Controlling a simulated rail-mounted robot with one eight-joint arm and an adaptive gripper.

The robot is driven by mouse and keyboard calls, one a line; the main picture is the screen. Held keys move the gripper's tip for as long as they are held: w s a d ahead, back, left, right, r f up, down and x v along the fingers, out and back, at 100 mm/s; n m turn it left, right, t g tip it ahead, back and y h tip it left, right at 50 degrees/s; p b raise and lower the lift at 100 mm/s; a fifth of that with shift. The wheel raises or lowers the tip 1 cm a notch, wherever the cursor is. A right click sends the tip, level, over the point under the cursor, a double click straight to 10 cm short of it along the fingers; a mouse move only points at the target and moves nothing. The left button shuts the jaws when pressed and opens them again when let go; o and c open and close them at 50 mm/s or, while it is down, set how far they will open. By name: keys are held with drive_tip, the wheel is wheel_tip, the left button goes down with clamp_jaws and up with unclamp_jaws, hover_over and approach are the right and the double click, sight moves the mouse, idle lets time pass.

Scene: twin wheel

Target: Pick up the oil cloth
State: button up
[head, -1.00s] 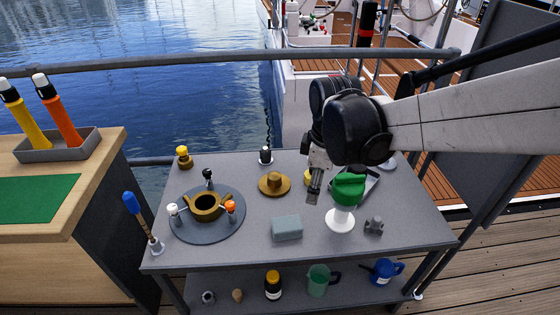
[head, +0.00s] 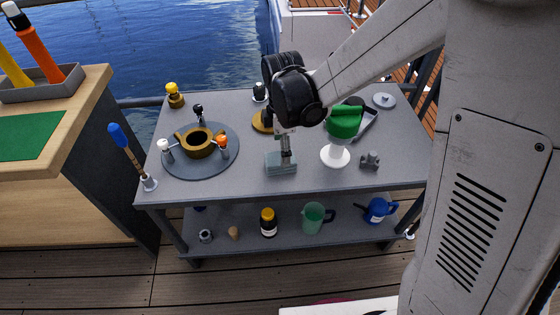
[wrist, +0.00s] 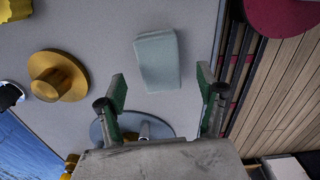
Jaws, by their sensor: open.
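The oil cloth appears to be the pale grey-green folded block (head: 281,166) lying flat near the front edge of the grey table. It also shows in the wrist view (wrist: 157,58), upper middle, ahead of my fingertips. My gripper (head: 287,158) is over the block in the head view, pointing down. In the wrist view its two green-lined fingers (wrist: 160,77) are spread wide, one to each side of the block's near end. Nothing is held between them. The gap in height between fingertips and block is hard to tell.
A round plate (head: 181,167) with a brass ring and several handles lies left. A brass hat-shaped piece (wrist: 62,78) is behind. The lower shelf (head: 335,236) holds bottles and jugs.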

drive_tip(key=shift+a+f+b, duration=0.2)
drive_tip(key=shift+f+b, duration=1.1)
drive_tip(key=shift+f, duration=1.95)
drive_tip(key=c, duration=1.2)
drive_tip(key=shift+r, duration=0.2)
drive_tip(key=shift+c, duration=0.2)
